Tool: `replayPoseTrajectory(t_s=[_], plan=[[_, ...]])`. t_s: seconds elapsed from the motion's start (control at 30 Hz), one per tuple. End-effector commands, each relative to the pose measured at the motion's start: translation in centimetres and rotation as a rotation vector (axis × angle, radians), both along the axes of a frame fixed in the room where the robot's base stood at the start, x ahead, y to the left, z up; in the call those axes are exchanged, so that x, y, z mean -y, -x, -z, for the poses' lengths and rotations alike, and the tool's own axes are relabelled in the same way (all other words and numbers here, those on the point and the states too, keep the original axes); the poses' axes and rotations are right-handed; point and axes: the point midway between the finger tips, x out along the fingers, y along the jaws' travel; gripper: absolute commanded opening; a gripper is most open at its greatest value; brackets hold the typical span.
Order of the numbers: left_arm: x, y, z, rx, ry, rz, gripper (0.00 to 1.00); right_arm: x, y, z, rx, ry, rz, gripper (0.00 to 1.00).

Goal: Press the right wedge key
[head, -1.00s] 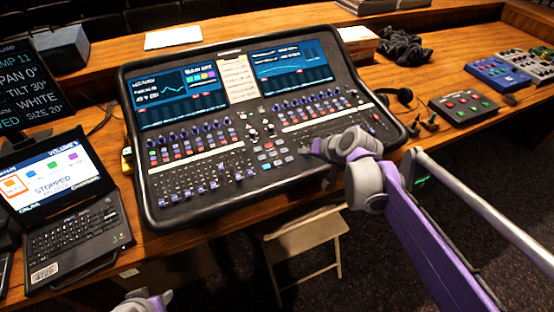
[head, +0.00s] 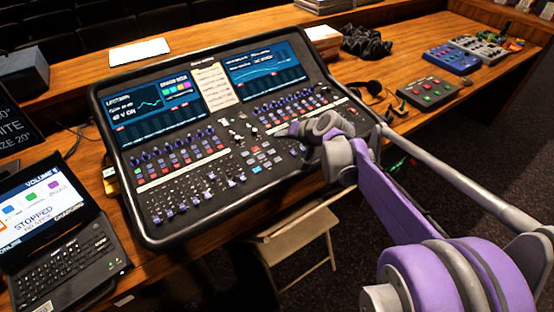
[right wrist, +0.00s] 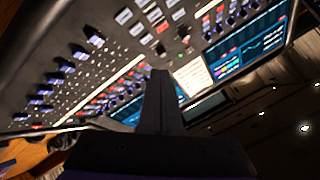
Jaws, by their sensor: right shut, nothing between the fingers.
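The mixing desk (head: 160,232) lies tilted on the wooden table, with two screens, fader rows and a central block of small keys (head: 262,158). I cannot tell which key is the right wedge key; no label is readable. My right gripper (head: 296,130) is over the right-centre of the desk, beside that key block, and partly hides the controls behind it. In the right wrist view its fingers (right wrist: 160,95) are shut and empty, with white, red and black keys (right wrist: 150,22) beyond them. I cannot tell whether the fingertips touch the panel. My left gripper is out of view.
A laptop (head: 70,262) stands at the left front. A headset (head: 368,88), a small box with coloured buttons (head: 428,93) and a blue box (head: 452,58) lie to the right. A folding chair (head: 290,250) is below the table edge.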

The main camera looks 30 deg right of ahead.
Motion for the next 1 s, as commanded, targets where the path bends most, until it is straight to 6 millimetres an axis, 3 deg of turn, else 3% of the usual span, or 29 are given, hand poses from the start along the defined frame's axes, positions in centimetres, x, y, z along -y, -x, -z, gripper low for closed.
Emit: replayPoseTrajectory(t_s=[0.27, 0.7, 1.0], plan=[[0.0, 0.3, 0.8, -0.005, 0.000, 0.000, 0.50, 0.0, 0.0, 1.0, -0.002, 0.000, -0.001, 0.00], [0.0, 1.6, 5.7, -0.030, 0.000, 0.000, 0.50, -0.1, -0.6, 6.7, -0.002, 0.000, -0.001, 0.00], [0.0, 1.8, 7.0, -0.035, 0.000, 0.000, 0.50, -0.1, -0.9, 8.8, -0.001, 0.000, -0.001, 0.00]])
